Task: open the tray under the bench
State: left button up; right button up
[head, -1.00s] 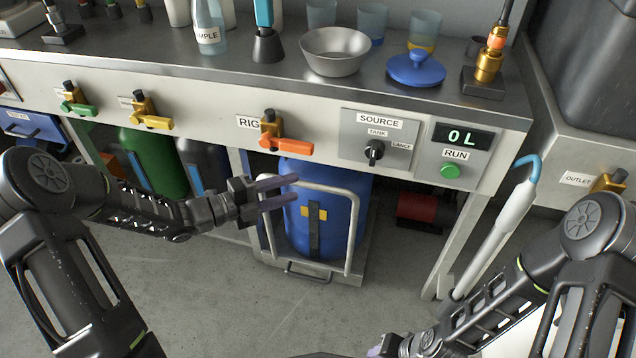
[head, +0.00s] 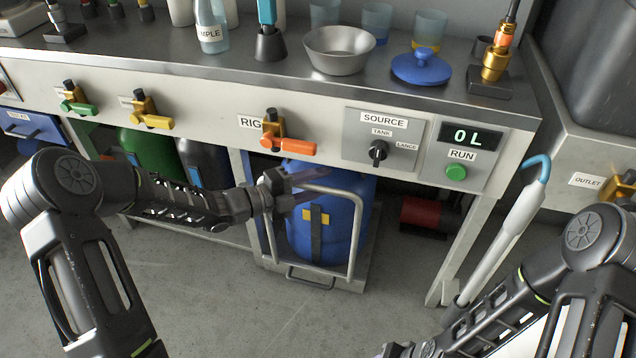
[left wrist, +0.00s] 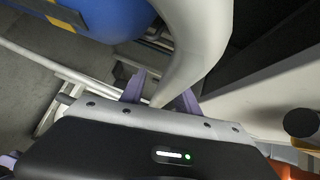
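A grey tray (head: 345,280) stands on the floor under the bench, carrying a blue tank (head: 338,225). A pale metal tube frame (head: 354,235) rises at the tray's front, and a dark bar handle (head: 310,281) sits low on its front edge. My left gripper (head: 308,185) is open at the upper left corner of the frame, its purple fingers apart. In the left wrist view the tube (left wrist: 192,40) runs down between the fingers (left wrist: 163,92); contact cannot be told. Of my right gripper only a dark part shows at the bottom edge; its fingers are out of view.
The bench front has an orange-handled valve (head: 288,145), a source switch (head: 378,152) and a green run button (head: 456,172). A white lance (head: 500,235) leans at the bench's right leg. A red object (head: 428,213) lies under the bench. The floor before the tray is clear.

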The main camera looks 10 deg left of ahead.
pick_arm(q)
jog(key=shift+c, duration=0.4)
grip_shut()
dwell(0.9)
